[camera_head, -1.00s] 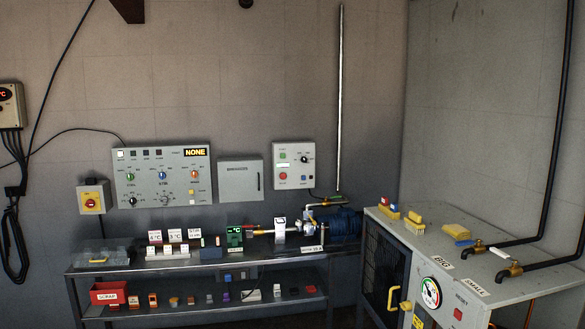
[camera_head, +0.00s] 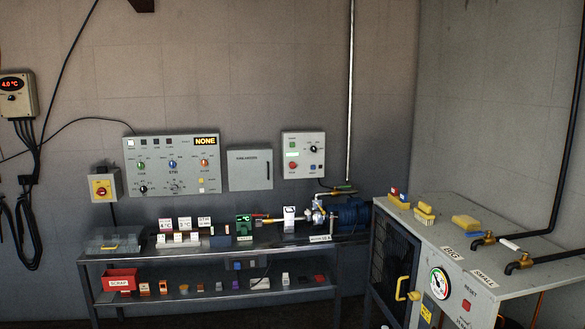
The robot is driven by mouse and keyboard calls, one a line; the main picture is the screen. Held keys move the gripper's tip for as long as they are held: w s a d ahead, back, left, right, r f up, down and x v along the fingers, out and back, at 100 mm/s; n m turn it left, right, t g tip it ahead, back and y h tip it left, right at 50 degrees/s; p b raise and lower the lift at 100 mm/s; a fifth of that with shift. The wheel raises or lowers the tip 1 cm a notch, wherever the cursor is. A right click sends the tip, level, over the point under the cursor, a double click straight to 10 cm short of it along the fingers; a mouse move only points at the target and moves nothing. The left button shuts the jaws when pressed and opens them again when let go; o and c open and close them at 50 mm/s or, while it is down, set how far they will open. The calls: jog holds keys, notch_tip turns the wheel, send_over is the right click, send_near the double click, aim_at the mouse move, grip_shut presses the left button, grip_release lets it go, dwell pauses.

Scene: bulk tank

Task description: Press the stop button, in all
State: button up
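A grey control box (camera_head: 303,155) hangs on the back wall above the bench. It has a red button (camera_head: 292,165) at its lower left, a blue button (camera_head: 313,167) at its lower right and a black knob (camera_head: 313,149) above. Its labels are too small to read, so I cannot tell which button is marked stop. A wider panel (camera_head: 174,164) to its left shows "NONE" and carries several coloured knobs. My gripper is not in view.
A dark bench (camera_head: 215,250) with labelled blocks, a pump motor (camera_head: 351,213) and a lower shelf runs below the panels. A red scrap bin (camera_head: 121,280) sits on that shelf. A grey cabinet (camera_head: 470,225) with a gauge and taps stands at right.

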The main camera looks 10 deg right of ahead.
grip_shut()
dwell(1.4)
